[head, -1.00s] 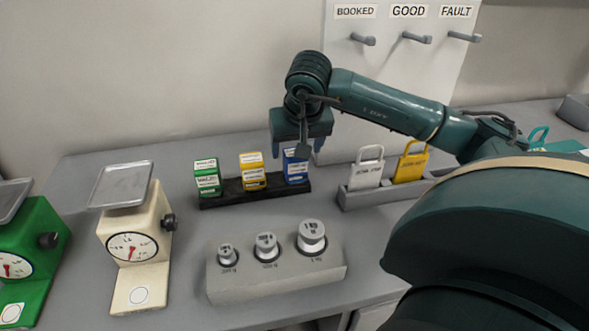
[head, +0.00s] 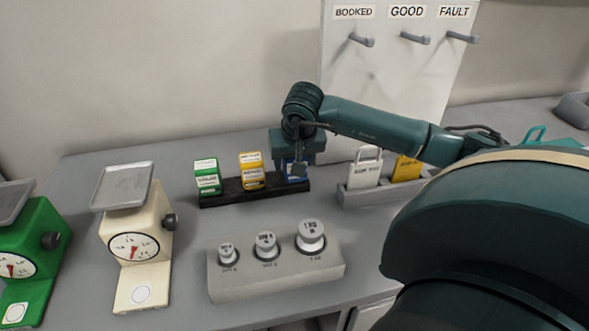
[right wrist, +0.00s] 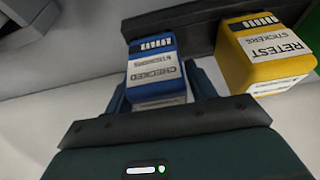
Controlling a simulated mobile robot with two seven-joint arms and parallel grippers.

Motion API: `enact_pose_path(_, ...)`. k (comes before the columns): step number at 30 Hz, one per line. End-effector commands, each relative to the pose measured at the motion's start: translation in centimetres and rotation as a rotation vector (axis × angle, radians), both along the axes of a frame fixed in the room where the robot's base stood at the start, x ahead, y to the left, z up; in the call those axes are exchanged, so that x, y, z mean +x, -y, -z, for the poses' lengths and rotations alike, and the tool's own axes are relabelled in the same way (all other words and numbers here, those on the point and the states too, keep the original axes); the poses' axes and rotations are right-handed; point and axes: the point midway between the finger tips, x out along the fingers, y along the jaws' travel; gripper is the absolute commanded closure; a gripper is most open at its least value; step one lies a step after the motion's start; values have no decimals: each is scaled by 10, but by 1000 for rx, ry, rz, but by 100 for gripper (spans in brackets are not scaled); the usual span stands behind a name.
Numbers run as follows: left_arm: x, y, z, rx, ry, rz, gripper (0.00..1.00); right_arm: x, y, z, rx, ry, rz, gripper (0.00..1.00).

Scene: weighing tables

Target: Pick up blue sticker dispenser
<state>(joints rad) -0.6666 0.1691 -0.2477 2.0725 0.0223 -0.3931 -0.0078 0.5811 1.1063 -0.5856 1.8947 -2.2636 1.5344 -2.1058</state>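The blue sticker dispenser (head: 297,178), labelled "CHECKED STICKERS", stands at the right end of a dark rack (head: 228,196). In the head view it is mostly hidden by my right gripper (head: 294,165), which points down over it. The right wrist view shows the blue dispenser (right wrist: 157,75) between the two fingers. The fingers are open, one on each side, with a narrow gap visible beside the box. My left gripper is not in view.
A yellow "RETEST" dispenser (head: 252,172) and a green dispenser (head: 207,177) stand left on the same rack. A grey holder (head: 360,198) with white and yellow tags is close on the right. A weight block (head: 275,283) and a cream scale (head: 137,240) stand nearer.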

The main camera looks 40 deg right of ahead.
Motion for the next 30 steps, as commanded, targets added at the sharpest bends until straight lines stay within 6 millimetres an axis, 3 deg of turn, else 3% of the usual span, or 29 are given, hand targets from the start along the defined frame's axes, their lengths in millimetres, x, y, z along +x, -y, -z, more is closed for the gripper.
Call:
enact_pose_path(13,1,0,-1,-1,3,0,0,0,0,-1,0,0,0,81)
enact_pose_path(22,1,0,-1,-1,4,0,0,1,0,-6,0,3,1,82)
enact_pose_path(30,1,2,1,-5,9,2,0,1,1,-56,-2,8,0,82)
